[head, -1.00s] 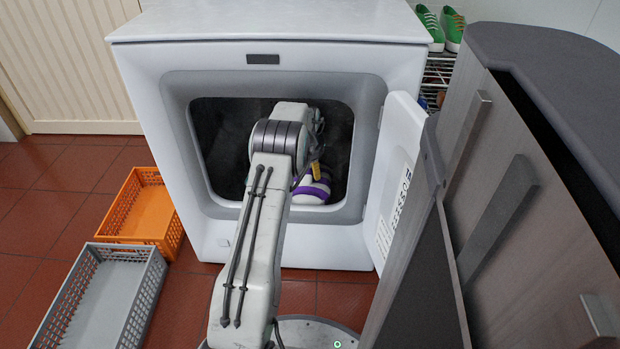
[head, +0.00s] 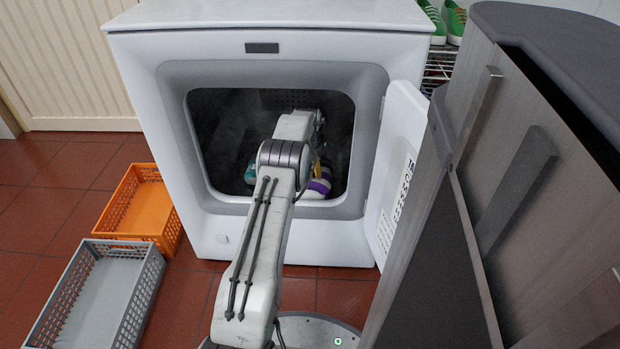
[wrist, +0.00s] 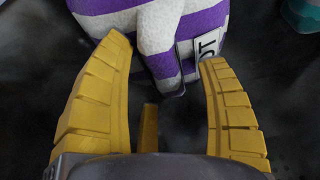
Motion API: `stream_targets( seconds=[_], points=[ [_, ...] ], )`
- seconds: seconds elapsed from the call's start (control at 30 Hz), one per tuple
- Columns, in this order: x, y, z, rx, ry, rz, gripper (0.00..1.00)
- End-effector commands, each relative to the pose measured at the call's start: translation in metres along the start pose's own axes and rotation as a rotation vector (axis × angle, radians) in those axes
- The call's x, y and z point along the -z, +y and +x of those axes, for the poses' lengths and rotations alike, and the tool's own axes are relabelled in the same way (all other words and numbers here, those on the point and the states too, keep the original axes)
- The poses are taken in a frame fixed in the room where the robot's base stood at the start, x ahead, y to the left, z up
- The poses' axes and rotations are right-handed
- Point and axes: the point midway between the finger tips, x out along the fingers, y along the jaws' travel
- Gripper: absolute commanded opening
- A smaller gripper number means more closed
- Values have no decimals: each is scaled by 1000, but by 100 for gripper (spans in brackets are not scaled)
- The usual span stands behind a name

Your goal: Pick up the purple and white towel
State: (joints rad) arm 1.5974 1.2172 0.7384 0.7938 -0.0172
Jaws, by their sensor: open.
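The purple and white towel (wrist: 158,28) is striped and lies inside the white washing machine (head: 395,50). In the head view only a small part of the towel (head: 320,185) shows beside my arm at the right of the opening. My gripper (wrist: 170,62) is open in the wrist view, with its yellow fingers spread. The towel's near end lies at and between the fingertips, close to both; whether they touch it I cannot tell. In the head view my gripper is mostly hidden behind my arm.
A teal item (head: 250,172) lies left of my arm inside the drum; part of it (wrist: 304,16) shows in the wrist view. The machine's open door (head: 398,170) and a grey cabinet (head: 540,170) stand at right. Orange (head: 140,205) and grey (head: 95,290) baskets sit on the floor at left.

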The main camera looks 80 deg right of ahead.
Motion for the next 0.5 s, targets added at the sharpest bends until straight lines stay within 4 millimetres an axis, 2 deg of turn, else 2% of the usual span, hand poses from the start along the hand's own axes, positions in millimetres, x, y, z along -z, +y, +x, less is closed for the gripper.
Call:
stream_targets(
  seconds=[0.37,0.5],
  points=[
    [0,0,3,0,0,0,69],
    [0,0,3,0,0,0,56]
  ],
)
